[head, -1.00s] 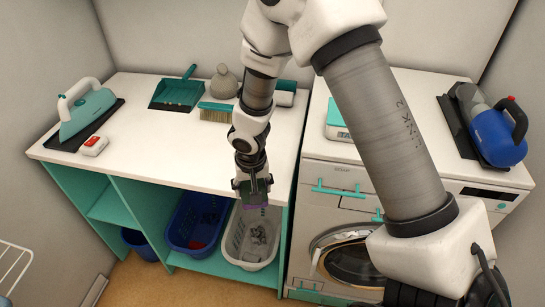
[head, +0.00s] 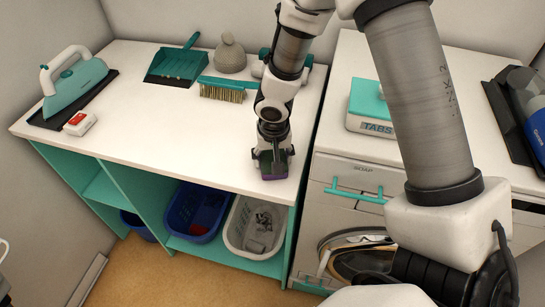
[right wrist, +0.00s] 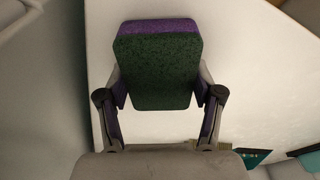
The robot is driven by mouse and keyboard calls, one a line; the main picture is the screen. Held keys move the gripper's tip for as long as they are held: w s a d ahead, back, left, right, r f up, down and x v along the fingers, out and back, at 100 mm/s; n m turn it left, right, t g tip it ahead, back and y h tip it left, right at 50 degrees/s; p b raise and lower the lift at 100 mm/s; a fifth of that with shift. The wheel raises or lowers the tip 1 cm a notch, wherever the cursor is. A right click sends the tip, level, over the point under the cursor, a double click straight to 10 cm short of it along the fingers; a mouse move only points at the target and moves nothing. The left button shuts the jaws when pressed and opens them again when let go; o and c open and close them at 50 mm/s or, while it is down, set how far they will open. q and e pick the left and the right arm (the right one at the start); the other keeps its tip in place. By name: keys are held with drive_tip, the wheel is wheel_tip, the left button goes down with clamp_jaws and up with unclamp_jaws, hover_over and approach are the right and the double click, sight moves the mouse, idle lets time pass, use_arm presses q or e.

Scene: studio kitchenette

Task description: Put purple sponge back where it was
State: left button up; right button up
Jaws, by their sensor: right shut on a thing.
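The purple sponge (head: 272,176) with a dark green scouring side is held in my right gripper (head: 272,160), near the front right corner of the white counter (head: 160,135). In the right wrist view the sponge (right wrist: 158,65) sits between the two fingers of my right gripper (right wrist: 158,95), green side facing the camera, purple edge at the top. White counter surface shows behind it. I cannot tell whether the sponge touches the counter. My left gripper is not in view.
An iron (head: 75,82), a red-and-white box (head: 79,123), a teal dustpan (head: 178,65), a brush (head: 222,88) and a grey knitted-looking object (head: 230,55) stand on the counter. A TABS box (head: 370,106) sits on the washing machine (head: 347,172). The counter's front middle is clear. Baskets (head: 252,228) sit below.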

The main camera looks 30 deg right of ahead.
drive_tip(key=shift+f, duration=0.25)
drive_tip(key=o, duration=1.2)
drive_tip(key=shift+w, duration=0.1)
drive_tip(key=shift+r, duration=0.15)
drive_tip(key=shift+r+p, duration=0.25)
drive_tip(key=shift+p, duration=0.05)
wheel_tip(320, 180, up, 12)
drive_tip(key=s+p, duration=0.1)
drive_tip(key=p, duration=0.1)
drive_tip(key=shift+s+a+f, duration=0.25)
drive_tip(key=shift+s+a, duration=0.1)
drive_tip(key=shift+a, duration=0.1)
